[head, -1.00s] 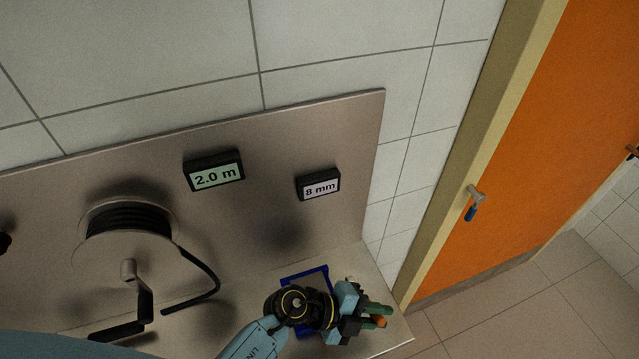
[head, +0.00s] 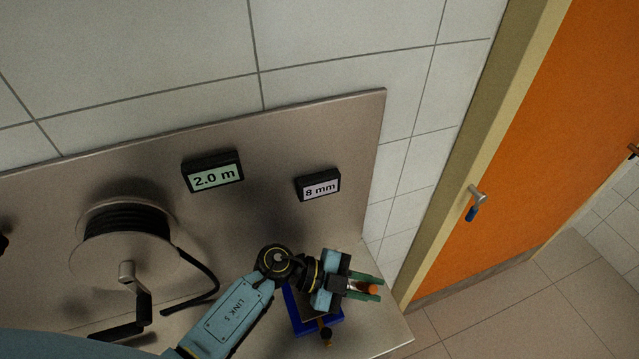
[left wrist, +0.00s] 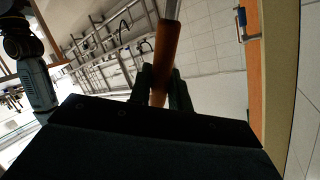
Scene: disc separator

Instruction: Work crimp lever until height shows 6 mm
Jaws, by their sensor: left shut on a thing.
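The height display (head: 318,185) on the back panel reads 8 mm. My left gripper (head: 374,288) is above the right end of the bench, its fingers pointing right. It is shut on the crimp lever's orange-brown handle (left wrist: 164,58), which runs up between the fingers in the left wrist view, with a grey metal shaft above it. In the head view only a bit of the orange handle shows between the fingers. The blue crimp base (head: 299,318) sits on the bench below my wrist, partly covered by it. My right gripper is not in view.
A second display (head: 213,173) reads 2.0 m. A black cable reel (head: 130,222) with a crank (head: 134,290) is at left. The bench ends at the right, beside an orange door (head: 545,140) with a handle.

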